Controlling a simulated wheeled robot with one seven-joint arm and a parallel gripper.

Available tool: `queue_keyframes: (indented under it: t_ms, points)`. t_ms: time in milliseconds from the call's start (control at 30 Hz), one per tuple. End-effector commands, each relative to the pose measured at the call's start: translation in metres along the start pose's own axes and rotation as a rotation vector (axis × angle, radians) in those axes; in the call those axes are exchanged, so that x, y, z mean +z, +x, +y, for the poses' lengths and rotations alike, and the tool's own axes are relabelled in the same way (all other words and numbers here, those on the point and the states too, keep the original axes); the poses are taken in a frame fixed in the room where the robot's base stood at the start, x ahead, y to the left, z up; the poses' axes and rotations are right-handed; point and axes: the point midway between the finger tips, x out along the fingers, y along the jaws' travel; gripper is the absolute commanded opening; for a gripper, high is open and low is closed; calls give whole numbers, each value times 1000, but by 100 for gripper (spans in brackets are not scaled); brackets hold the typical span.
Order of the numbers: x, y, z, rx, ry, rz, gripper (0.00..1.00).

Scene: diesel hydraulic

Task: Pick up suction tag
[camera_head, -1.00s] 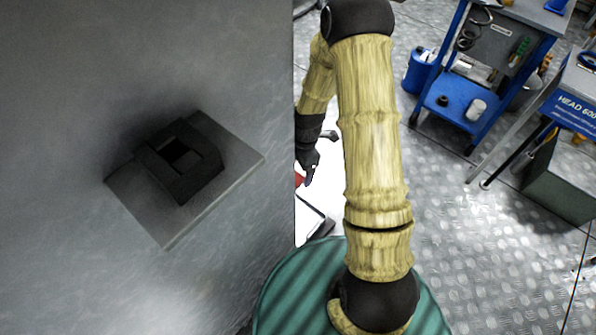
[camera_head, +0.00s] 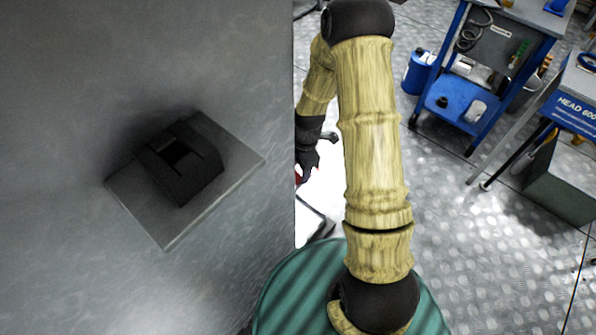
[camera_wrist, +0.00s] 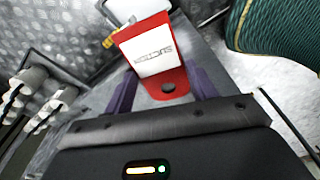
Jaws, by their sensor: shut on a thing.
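The suction tag (camera_wrist: 152,50) is a red tag with a white label whose printed word appears upside down in the wrist view. It sits between the two purple fingers of my gripper (camera_wrist: 162,72), which is shut on it. A hole shows in the tag's red end nearest the wrist. In the head view my gripper (camera_head: 306,162) is small, beside the edge of the large grey panel. Only a sliver of red (camera_head: 297,178) shows by it there, and the panel hides the rest.
A large grey panel (camera_head: 80,70) with a dark square fitting (camera_head: 180,165) fills the left of the head view. A blue cart (camera_head: 462,100) and a grey bench (camera_head: 575,95) stand at the right. The metal floor (camera_head: 450,240) between is clear. White fittings (camera_wrist: 30,95) show at left in the wrist view.

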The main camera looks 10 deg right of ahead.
Motion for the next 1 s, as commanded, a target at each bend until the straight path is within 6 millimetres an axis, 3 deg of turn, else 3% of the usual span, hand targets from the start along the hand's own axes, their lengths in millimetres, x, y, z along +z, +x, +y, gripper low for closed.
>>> queue_keyframes:
  t_ms: [267, 667, 1000]
  points:
    - [2, -10, 1, 1, 2, 0, 35]
    - [-4, -74, 2, 3, 2, -1, 35]
    - [59, -80, 28, 2, 5, 1, 35]
